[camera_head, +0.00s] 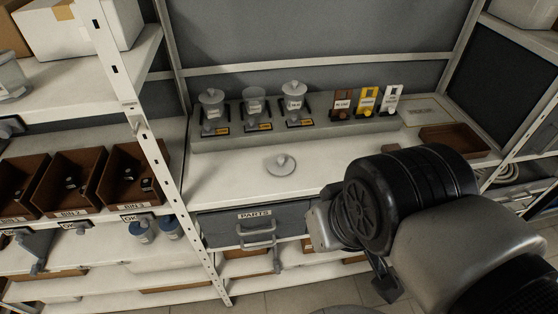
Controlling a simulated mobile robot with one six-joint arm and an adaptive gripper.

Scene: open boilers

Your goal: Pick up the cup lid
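A grey round lid with a small knob (281,164) lies on the white worktop (225,178), apart from everything else. Behind it, three cups stand in a row on a grey raised block. The left cup (212,112) and right cup (295,106) have knobbed lids on top; the middle cup (254,106) seems to have none. My arm comes in from the lower right. What shows of my gripper (385,284) is a dark part below the wrist, in front of the worktop and well away from the loose lid. Its fingers are mostly hidden behind my arm.
Brown, yellow and white labelled holders (367,103) stand right of the cups. A brown tray (453,140) lies at the worktop's right. A PARTS drawer (225,226) with a handle is below. A shelf post (170,185) and brown bins (75,181) are on the left. The worktop around the lid is clear.

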